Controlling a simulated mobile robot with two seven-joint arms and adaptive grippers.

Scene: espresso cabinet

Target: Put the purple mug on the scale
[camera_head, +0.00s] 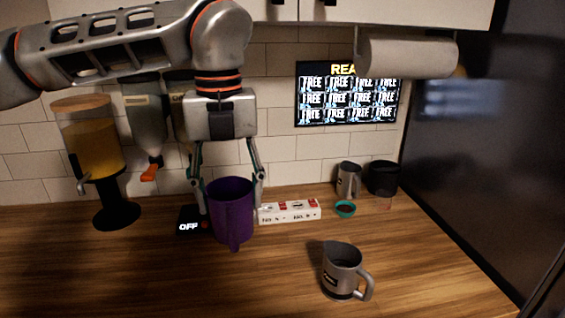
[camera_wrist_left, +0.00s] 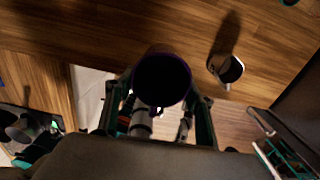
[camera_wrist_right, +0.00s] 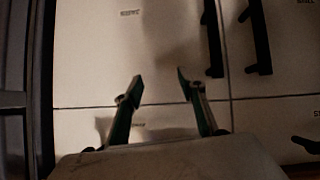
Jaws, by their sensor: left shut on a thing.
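The purple mug (camera_head: 232,212) is upright between the fingers of my left gripper (camera_head: 231,200), which is shut on it. In the left wrist view the mug (camera_wrist_left: 162,80) appears dark, between the two fingers. The scale (camera_head: 190,221) is a flat black device with a lit "OFF" display on the counter. The mug overlaps its right side in the head view and hides part of it. I cannot tell whether the mug touches the scale or the counter. My right gripper (camera_wrist_right: 158,82) is open and empty, in front of pale cabinet fronts with dark handles.
A grey mug (camera_head: 342,272) stands at the front right. A dispenser (camera_head: 92,150) stands at left. Another grey mug (camera_head: 347,180), a teal bowl (camera_head: 345,209) and a dark container (camera_head: 383,178) are at the back right.

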